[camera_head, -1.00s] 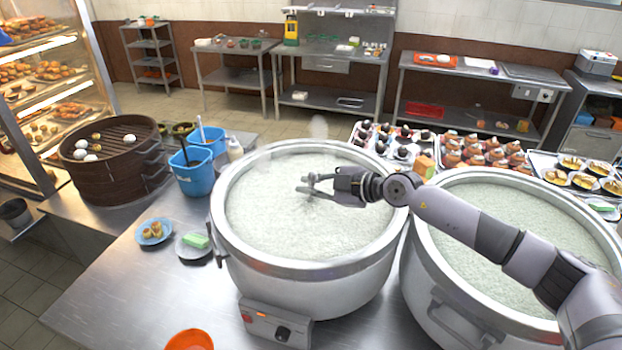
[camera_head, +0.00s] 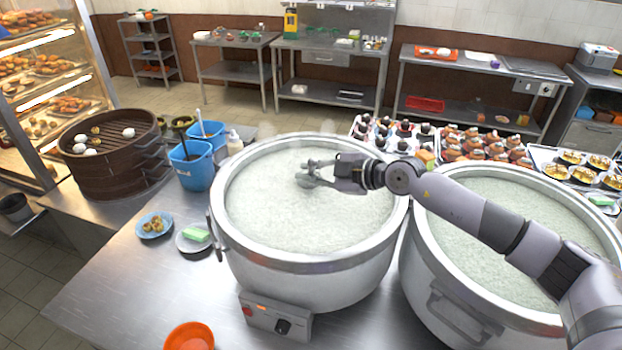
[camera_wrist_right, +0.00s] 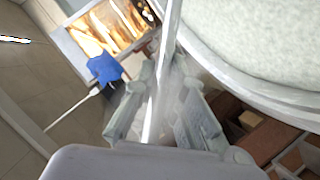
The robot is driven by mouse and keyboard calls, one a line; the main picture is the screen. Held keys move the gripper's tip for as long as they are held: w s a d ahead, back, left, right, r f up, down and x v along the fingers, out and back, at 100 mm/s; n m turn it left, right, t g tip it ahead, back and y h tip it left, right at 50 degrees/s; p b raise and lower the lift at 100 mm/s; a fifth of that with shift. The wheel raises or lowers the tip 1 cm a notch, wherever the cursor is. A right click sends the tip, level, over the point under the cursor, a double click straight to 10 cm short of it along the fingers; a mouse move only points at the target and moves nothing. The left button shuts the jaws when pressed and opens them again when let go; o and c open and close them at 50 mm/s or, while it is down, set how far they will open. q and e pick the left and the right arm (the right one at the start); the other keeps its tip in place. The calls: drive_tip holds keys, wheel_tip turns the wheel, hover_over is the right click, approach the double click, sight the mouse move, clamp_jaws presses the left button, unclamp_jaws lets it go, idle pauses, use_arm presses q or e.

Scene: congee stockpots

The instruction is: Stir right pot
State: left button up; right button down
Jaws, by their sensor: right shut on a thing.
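The right pot (camera_head: 510,215) is a large steel stockpot full of pale congee, at the right of the head view. My right arm crosses over it. The left pot (camera_head: 300,262) is a similar pot, also full of pale congee. My right gripper (camera_head: 308,175) is above the left pot's congee and points left. In the right wrist view, my right gripper (camera_wrist_right: 163,110) is shut on a long, shiny metal handle (camera_wrist_right: 168,45). The handle's far end is out of that view, and I cannot tell what tool it is. My left gripper is not in view.
A bamboo steamer (camera_head: 112,165) and blue bins (camera_head: 192,167) stand left of the left pot. Trays of food (camera_head: 485,148) line the back.

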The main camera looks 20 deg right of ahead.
wheel_tip(320, 180, up, 13)
drive_tip(key=shift+f, duration=0.2)
idle(0.7)
idle(0.4)
drive_tip(key=n+t+b, duration=0.1)
drive_tip(key=b, duration=0.3)
drive_tip(key=shift+t, duration=0.3)
idle(0.4)
